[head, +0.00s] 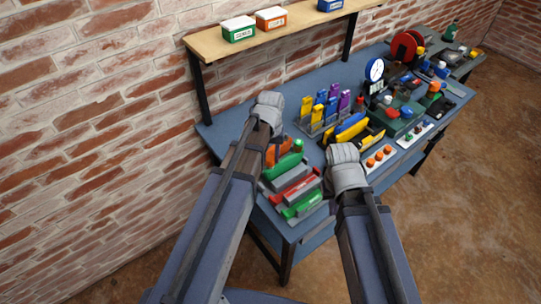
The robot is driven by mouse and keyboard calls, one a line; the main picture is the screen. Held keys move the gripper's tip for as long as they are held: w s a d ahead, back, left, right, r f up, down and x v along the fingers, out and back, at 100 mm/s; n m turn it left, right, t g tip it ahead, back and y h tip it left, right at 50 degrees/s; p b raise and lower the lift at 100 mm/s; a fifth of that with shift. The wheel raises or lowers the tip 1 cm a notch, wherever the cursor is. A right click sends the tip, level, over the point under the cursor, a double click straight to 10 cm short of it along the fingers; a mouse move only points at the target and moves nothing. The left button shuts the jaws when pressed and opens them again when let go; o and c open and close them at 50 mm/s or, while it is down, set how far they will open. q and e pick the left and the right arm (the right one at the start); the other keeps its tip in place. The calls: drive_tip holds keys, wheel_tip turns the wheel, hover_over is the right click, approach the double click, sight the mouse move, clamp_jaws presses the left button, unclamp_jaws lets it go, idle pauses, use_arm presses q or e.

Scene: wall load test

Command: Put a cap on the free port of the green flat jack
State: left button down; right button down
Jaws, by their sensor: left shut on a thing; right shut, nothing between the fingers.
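Several flat jacks lie in a rack at the near left end of the bench. A bright green one (303,206) is at the front, and a darker green piece (285,166) lies further back, partly behind my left arm. I cannot tell which is the task's jack, nor make out its ports. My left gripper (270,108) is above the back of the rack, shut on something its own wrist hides. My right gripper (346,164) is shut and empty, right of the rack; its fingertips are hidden. Orange caps (378,157) sit on a white tray just right of it.
A red jack (294,190) lies between the green ones. Yellow and purple pieces (323,107) stand in a holder behind. A gauge (375,69), another white tray (415,134) and red reels (404,47) crowd the bench's right.

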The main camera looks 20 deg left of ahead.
sight(270, 158)
use_arm(q)
drive_tip(key=shift+f+b, duration=0.3)
drive_tip(key=shift+f, duration=0.1)
drive_tip(key=shift+c, duration=0.6)
unclamp_jaws()
drive_tip(key=shift+r, duration=0.15)
wheel_tip(270, 158, up, 8)
drive_tip(key=p, duration=0.8)
idle(0.4)
idle(0.6)
